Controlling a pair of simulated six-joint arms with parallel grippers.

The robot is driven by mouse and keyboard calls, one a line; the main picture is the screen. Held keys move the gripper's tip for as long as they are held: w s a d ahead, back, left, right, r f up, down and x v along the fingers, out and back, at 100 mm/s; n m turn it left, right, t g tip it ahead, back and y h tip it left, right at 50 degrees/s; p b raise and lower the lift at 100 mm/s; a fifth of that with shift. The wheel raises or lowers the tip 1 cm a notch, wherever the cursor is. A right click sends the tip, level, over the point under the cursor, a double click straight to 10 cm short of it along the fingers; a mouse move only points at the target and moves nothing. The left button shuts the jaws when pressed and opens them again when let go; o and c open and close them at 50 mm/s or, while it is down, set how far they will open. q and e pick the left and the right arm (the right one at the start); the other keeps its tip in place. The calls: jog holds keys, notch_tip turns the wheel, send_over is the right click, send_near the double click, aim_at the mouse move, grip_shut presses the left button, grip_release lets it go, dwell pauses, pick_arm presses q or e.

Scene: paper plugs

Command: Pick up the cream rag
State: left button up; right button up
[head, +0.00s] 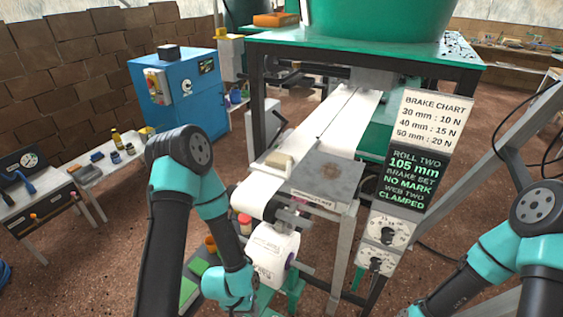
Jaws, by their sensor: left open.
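A small cream folded piece (280,161), which looks like the cream rag, lies at the near end of the white paper web (330,125), just behind the grey metal plate (322,178). My left arm comes up from the bottom and bends down again. My left gripper (262,304) is low at the bottom edge, in front of the paper roll and well below the cream piece. It is open; its fingers are mostly hidden or cut off. My right arm shows at the lower right, but its gripper is out of view.
A white paper roll (272,252) hangs under the plate. Green trays (190,292) and small pots stand left of it. A sign panel (412,160) with dials rises at the right. A blue cabinet (182,95) and a side table (110,160) stand left.

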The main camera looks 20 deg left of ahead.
pick_arm(q)
jog(key=shift+o, duration=0.3)
jog(key=o, duration=0.7)
jog(key=shift+o, duration=0.2)
jog(key=shift+w, duration=0.1)
